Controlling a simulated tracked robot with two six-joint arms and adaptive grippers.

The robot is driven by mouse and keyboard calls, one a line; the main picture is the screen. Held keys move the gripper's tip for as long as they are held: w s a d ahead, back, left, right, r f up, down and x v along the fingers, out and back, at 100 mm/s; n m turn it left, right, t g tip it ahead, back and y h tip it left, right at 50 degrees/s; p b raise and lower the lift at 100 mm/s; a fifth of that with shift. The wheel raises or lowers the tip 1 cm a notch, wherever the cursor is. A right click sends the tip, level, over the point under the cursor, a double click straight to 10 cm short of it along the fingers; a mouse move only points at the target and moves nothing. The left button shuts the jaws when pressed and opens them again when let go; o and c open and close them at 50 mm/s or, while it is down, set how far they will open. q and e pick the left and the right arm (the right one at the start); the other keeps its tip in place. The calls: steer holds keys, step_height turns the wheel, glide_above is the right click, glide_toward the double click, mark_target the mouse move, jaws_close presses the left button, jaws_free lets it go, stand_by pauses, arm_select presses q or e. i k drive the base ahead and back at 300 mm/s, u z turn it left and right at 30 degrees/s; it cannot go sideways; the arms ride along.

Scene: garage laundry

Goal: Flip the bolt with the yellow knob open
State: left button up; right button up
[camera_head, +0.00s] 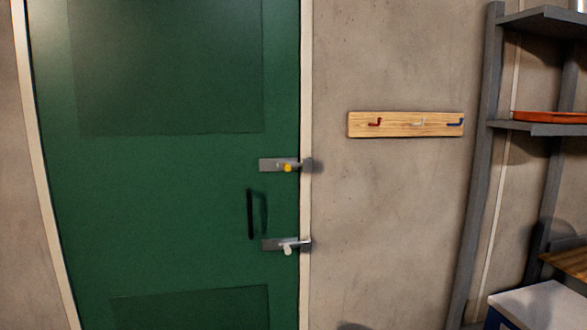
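A green door (170,200) fills the left half of the head view. Near its right edge is a grey metal bolt (268,165) with a yellow knob (287,168). The bolt's bar reaches right to the door frame. Lower down is a second bolt (272,244) with a white knob (287,249), and its bar also reaches the frame. A black handle (250,214) stands upright between the two bolts, a little to their left. The door looks closed. Neither of my grippers shows in the view.
A wooden rail (400,124) with red, white and blue hooks hangs on the wall right of the door. A grey shelf rack (478,180) stands at the right, with a red tray (550,117) on it. A white-topped box (540,303) is at the lower right.

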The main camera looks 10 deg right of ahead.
mark_target(287, 166)
steer(key=k, duration=0.55)
steer(key=z, duration=0.45)
steer(key=i, duration=1.35)
steer(key=u, duration=0.5)
